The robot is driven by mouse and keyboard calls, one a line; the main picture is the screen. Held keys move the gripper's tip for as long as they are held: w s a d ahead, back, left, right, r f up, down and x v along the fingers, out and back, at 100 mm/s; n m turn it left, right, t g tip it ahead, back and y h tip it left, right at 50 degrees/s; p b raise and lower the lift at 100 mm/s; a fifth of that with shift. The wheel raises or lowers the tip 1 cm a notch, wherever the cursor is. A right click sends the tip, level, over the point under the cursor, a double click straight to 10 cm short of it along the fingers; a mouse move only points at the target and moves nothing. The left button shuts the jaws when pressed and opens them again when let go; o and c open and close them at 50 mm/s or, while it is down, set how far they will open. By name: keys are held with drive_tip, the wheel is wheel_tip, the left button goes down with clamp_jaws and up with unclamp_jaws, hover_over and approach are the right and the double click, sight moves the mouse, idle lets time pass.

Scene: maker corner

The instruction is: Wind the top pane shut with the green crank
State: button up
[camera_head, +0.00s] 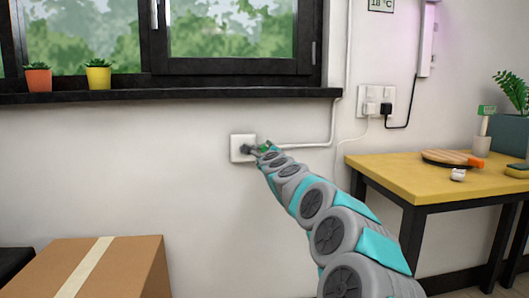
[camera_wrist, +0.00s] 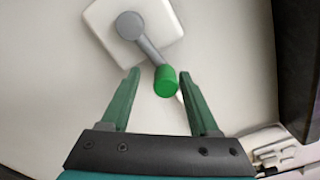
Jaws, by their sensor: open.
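The crank has a grey arm and hub on a square white wall plate (camera_head: 236,155), with a green knob (camera_wrist: 166,82) at its end. In the wrist view the crank arm (camera_wrist: 148,46) slants from the hub at upper left down to the knob. My gripper (camera_wrist: 161,80) is open, its two green fingers on either side of the knob with gaps visible. In the head view my gripper (camera_head: 262,149) is at the plate, covering part of the crank. The dark-framed window (camera_head: 240,67) is above; its upper part is cut off, so I cannot see the top pane's state.
A dark sill (camera_head: 170,96) with two potted plants juts out above the crank. A white conduit (camera_head: 310,145) runs right from the plate and up. A yellow-topped table (camera_head: 405,176) stands at right, and a cardboard box (camera_head: 130,270) at lower left. The wall left of the plate is bare.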

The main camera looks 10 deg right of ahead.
clamp_jaws()
idle(0.4)
